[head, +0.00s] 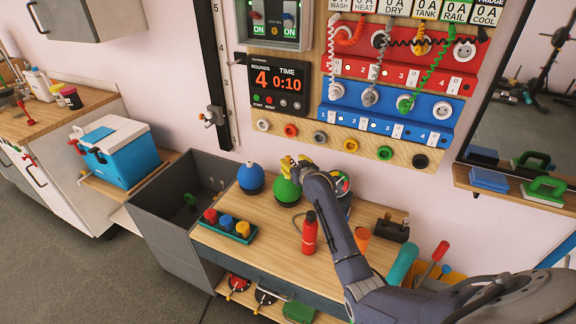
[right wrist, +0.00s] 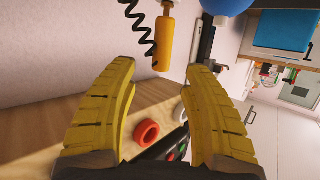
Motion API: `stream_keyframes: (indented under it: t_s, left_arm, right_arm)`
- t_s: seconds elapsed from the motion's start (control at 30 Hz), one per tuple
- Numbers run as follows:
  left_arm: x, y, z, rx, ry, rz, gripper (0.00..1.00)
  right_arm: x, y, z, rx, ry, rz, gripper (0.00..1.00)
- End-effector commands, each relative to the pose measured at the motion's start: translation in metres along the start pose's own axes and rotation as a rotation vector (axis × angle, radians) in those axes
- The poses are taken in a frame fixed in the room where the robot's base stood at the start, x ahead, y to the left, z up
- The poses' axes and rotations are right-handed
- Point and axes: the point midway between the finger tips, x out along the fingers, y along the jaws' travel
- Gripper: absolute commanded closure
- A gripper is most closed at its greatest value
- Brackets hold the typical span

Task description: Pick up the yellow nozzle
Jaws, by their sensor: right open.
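A small teal tray (head: 222,232) on the wooden table holds a red, a blue and a yellow piece side by side. The yellow nozzle (head: 243,228) appears to be the one at the tray's right end. My right gripper (head: 288,166) is open, above and right of the tray, by the green round bottle (head: 286,192). In the right wrist view its yellow fingers (right wrist: 166,95) are wide apart with nothing gripped. Beyond them is a yellow-orange cylinder (right wrist: 165,40) beside a black coiled cord; I cannot match it to the head view. My left gripper is not in view.
A blue round bottle (head: 250,178) stands behind the tray. A red bottle (head: 309,233) stands to the right, near my right arm. A grey sink (head: 180,215) adjoins the table's left side.

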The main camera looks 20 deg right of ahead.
Motion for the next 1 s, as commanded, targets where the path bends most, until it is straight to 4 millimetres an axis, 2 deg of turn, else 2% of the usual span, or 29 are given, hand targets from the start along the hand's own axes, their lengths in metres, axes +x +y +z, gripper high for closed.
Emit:
stream_keyframes:
  t_s: [0.17, 0.6, 1.0]
  left_arm:
    - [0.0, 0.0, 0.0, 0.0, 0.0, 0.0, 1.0]
    - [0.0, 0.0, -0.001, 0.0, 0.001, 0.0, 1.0]
    - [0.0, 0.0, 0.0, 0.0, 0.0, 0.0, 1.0]
  right_arm:
    - [0.007, 0.0, 0.0, -0.001, -0.001, 0.0, 0.52]
    - [0.047, -0.002, 0.001, 0.0, -0.001, 0.0, 0.52]
    - [0.053, -0.002, 0.001, 0.0, 0.0, 0.0, 0.52]
